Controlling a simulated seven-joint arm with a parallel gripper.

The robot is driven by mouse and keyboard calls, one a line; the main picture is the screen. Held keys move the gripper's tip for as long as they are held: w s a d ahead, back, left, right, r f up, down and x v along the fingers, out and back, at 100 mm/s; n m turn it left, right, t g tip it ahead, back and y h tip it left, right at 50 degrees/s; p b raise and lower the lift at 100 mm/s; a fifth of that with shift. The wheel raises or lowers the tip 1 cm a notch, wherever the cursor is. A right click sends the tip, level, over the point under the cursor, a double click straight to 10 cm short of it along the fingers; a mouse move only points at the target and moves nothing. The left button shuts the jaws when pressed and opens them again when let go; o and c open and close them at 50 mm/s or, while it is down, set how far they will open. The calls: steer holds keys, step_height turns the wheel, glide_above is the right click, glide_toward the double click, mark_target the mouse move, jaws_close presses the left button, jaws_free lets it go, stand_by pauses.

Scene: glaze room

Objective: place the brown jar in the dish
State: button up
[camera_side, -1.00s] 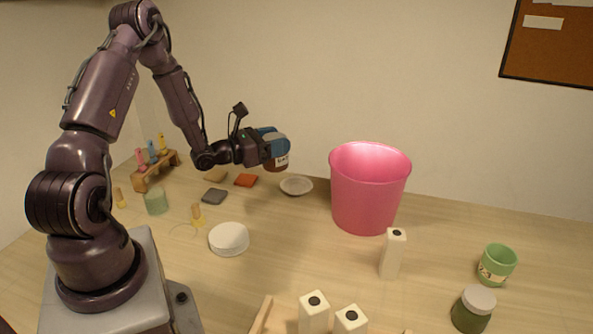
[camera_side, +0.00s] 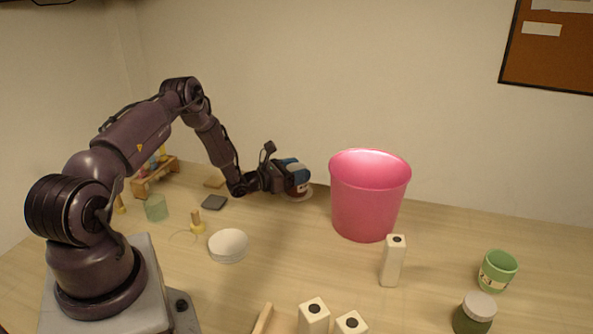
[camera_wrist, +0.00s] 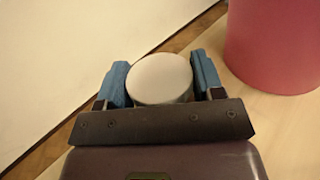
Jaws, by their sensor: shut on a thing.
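My gripper (camera_side: 297,176) is shut on the brown jar (camera_side: 301,189), with its blue fingers on either side. In the wrist view my gripper (camera_wrist: 162,78) frames the jar's pale round lid (camera_wrist: 160,79), which hides the jar's body. The dish is hidden in the wrist view.
A pink bucket (camera_side: 368,205) stands close to the right of the jar, also in the wrist view (camera_wrist: 272,45). White bottles (camera_side: 393,262), a green cup (camera_side: 497,270) and a green jar (camera_side: 474,314) stand farther right. A round white thing (camera_side: 228,245) lies nearer the front.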

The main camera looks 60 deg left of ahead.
steer(key=shift+f, duration=0.25)
steer(key=shift+f, duration=0.15)
steer(key=o, duration=1.2)
steer(key=shift+c, duration=0.2)
